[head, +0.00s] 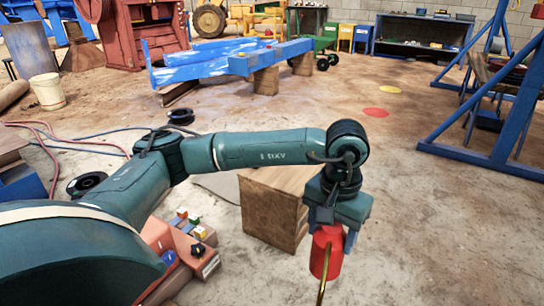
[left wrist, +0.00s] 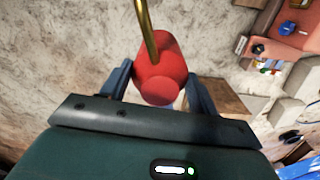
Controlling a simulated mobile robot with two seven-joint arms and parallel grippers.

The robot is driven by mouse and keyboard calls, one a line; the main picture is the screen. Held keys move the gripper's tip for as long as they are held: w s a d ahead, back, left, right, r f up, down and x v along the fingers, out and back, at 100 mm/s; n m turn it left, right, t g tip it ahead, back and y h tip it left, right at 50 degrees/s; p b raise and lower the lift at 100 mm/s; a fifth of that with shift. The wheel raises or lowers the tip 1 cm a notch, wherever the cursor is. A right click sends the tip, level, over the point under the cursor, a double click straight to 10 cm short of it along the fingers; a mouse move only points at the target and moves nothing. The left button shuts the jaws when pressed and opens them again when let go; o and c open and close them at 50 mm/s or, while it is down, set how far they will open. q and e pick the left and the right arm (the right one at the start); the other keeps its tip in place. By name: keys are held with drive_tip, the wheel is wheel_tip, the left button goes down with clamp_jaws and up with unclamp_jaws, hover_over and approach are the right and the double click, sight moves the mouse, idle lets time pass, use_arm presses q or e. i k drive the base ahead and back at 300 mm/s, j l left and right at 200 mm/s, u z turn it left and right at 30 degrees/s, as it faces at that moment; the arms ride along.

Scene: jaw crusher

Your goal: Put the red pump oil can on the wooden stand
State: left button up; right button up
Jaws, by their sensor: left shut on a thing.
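The red pump oil can (head: 326,252) has a long brass spout and hangs below my left gripper (head: 333,226). My left gripper is shut on the can, with one finger on each side of it. In the left wrist view the red can (left wrist: 160,70) sits between the two blue-grey fingers (left wrist: 158,88), its spout pointing to the top. The wooden stand (head: 270,222) is a block on the floor, to the left of the can in the head view. Part of its top is hidden behind my arm and gripper. My right gripper does not show.
A blue steel frame (head: 470,150) stands at the right. A blue beam (head: 270,57) rests on wooden blocks at the back. Cables and hoses (head: 75,145) lie on the floor at left. A yellow disc (head: 391,90) and a red disc (head: 376,112) lie on open floor.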

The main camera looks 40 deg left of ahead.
sight(298, 172)
drive_tip(key=i+j+u, duration=0.15)
drive_tip(key=i+u, duration=0.25)
drive_tip(key=i, duration=0.15)
drive_tip(key=i+u, duration=0.4)
drive_tip(key=i, duration=0.15)
drive_tip(key=i+j+z, duration=0.1)
drive_tip(key=i, duration=0.35)
drive_tip(key=i+j+z, duration=0.15)
drive_tip(key=i+j, duration=0.2)
